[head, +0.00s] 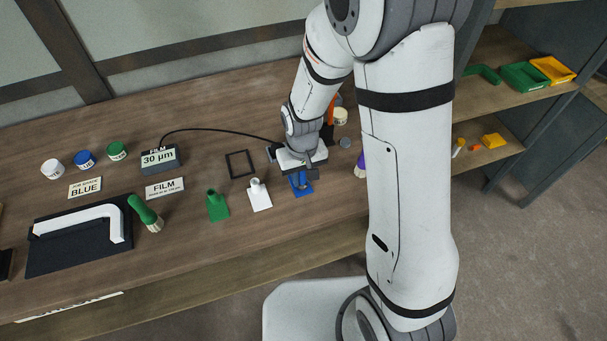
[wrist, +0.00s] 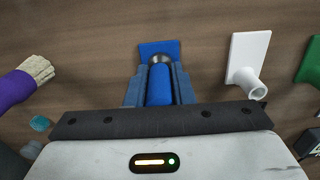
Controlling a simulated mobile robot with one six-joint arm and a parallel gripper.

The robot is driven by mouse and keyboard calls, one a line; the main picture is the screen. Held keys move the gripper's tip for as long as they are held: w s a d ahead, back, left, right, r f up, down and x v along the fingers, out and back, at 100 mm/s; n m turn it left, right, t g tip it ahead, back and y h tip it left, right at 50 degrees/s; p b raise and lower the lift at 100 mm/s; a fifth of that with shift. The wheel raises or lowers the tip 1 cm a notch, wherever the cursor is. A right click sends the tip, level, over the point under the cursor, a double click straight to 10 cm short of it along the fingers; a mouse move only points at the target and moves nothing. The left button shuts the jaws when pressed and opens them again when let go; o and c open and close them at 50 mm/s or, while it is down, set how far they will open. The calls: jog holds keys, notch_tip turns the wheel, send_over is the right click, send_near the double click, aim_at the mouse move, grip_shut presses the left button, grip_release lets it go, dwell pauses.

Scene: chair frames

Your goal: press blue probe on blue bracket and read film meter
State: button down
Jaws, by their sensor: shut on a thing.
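The film meter (head: 160,158) stands on the bench left of centre and its display reads 30 µm. A black cable runs from it toward my gripper. My gripper (head: 303,177) is over the blue bracket (head: 302,188). In the wrist view my gripper (wrist: 160,82) is shut on the blue probe (wrist: 159,88), which has a grey metal tip. The probe's tip is at the flat plate of the blue bracket (wrist: 158,47); they look in contact. Part of the bracket is hidden behind the probe and fingers.
A white bracket (head: 259,195) and a green bracket (head: 217,206) lie to the left. A green-handled brush (head: 145,212), paint pots, a BLUE card (head: 85,187), a FILM card (head: 165,189) and a black frame (head: 240,164) are further left. A purple-handled brush (wrist: 28,85) is close beside my gripper.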

jog(key=shift+f+b, duration=0.55)
jog(key=shift+b, duration=0.1)
dwell(1.6)
jog(key=shift+r+p, duration=2.45)
jog(key=shift+r, duration=1.15)
jog(key=shift+f, duration=0.15)
